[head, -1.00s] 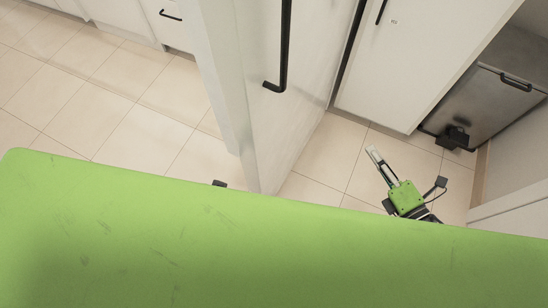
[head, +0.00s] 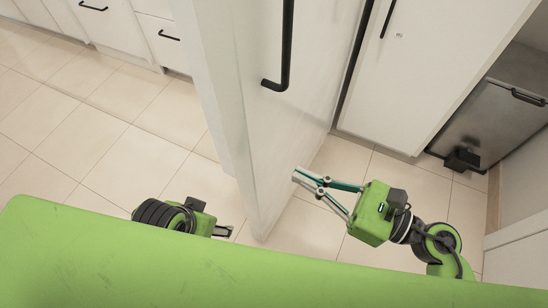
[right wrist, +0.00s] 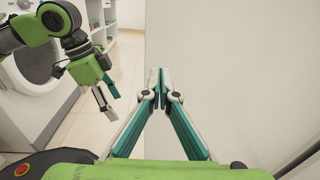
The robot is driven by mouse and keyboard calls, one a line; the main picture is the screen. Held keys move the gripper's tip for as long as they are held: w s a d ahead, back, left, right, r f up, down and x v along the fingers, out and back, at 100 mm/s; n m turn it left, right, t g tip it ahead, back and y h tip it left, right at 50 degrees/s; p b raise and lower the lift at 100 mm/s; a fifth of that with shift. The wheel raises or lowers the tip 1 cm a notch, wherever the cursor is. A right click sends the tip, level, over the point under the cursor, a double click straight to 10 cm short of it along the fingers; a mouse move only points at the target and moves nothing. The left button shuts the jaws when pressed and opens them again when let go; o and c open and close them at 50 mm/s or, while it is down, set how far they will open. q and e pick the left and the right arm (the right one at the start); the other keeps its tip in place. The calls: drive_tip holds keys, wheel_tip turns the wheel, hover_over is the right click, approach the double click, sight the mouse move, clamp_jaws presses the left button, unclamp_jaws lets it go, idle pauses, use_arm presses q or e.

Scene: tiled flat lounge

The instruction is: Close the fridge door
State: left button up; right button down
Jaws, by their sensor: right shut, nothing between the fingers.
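The fridge door (head: 270,140) is a tall white panel standing ajar in the middle of the head view. Its black bar handle (head: 286,50) is on the face turned to the right. My right gripper (head: 297,177) is shut and empty, its tips beside the lower part of that face. In the right wrist view its tips (right wrist: 158,80) stand before a plain white surface; I cannot tell if they touch it. My left gripper (head: 226,231) is left of the door's edge, partly hidden by my green body. It also shows in the right wrist view (right wrist: 108,103).
White drawers (head: 155,35) with black handles line the back left. A white cabinet door (head: 425,70) stands right of the fridge door. A dark metal bin-like unit (head: 490,120) is at the far right. The tiled floor (head: 90,125) at left is clear.

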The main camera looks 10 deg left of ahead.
sight(261, 156)
drive_tip(key=x, duration=0.7)
drive_tip(key=shift+p, duration=0.3)
drive_tip(key=shift+a, duration=0.15)
